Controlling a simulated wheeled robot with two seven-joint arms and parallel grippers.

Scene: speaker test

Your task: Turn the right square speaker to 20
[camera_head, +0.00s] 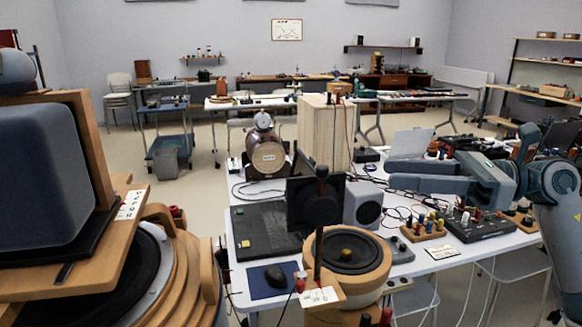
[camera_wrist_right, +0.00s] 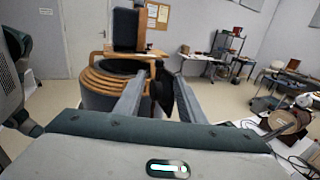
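Two square forms show in the head view. A large dark grey square speaker (camera_head: 45,175) in a wooden frame stands at the left, above a stepped round wooden body. A smaller black square panel (camera_head: 297,203) stands upright right of centre, behind a round wooden speaker (camera_head: 347,250); a dark post partly covers it. I cannot tell its angle. A white scale card (camera_head: 320,297) lies at the post's foot, its marks too small to read. My right gripper (camera_head: 392,182) reaches in from the right, apart from the panel. Its fingers are spread in the right wrist view (camera_wrist_right: 158,92), with a dark upright shape beyond.
A small grey box speaker (camera_head: 363,208) stands between the panel and my right gripper. A mixer (camera_head: 470,228), cables and red posts crowd the white table. A pale wooden cabinet (camera_head: 326,135) and a brown round device (camera_head: 267,157) stand behind. Open floor lies left of centre.

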